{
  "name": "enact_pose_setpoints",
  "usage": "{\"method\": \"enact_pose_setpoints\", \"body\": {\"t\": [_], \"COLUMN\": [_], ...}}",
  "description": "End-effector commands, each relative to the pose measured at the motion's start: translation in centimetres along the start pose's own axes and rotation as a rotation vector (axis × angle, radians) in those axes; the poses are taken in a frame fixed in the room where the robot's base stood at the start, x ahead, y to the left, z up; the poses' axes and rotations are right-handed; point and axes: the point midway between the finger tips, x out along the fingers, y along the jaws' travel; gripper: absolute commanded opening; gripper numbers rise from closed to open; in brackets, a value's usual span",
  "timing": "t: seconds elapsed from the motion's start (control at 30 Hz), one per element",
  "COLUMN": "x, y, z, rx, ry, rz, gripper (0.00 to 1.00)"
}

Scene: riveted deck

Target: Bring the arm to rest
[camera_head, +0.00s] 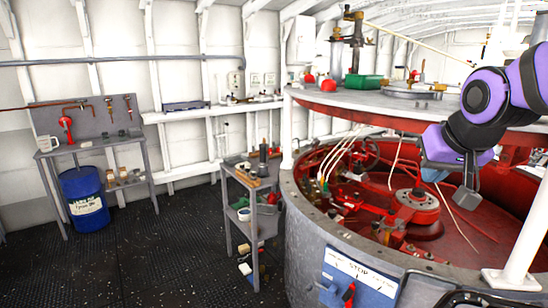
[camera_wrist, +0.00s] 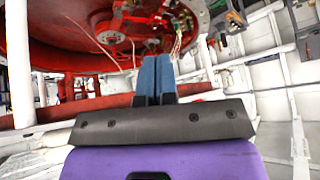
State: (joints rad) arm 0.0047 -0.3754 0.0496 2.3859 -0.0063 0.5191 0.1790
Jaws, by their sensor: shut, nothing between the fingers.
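My arm, purple and black, reaches in from the right edge of the head view. My gripper (camera_head: 434,175) hangs over the open red machine well (camera_head: 465,228), in front of the upper lid. In the wrist view, the two blue fingers of my gripper (camera_wrist: 155,62) lie side by side with no visible gap. Nothing is held between them. Their tips appear against the red machinery, and I cannot tell how far above it they are.
A white post (camera_head: 525,235) stands close right of my gripper. The machine's round lid (camera_head: 345,103) carries a green box (camera_head: 362,81) and other items. A grey shelf cart (camera_head: 238,185) and a blue drum (camera_head: 84,200) stand left. The dark floor between them is clear.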

Motion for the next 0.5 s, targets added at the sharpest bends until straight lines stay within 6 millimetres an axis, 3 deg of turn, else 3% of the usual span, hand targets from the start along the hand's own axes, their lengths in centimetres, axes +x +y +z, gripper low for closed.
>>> {"method": "enact_pose_setpoints", "body": {"t": [0.2, 0.4, 0.5], "x": [-5.2, -8.1, -8.9], "y": [1.6, 2.7, 3.0], "z": [5.7, 10.4, 11.9], "rx": [-0.058, -0.102, -0.117], "ry": [-0.061, -0.119, -0.136], "rz": [0.014, 0.016, 0.014], "gripper": [0.0, 0.0, 0.0]}}
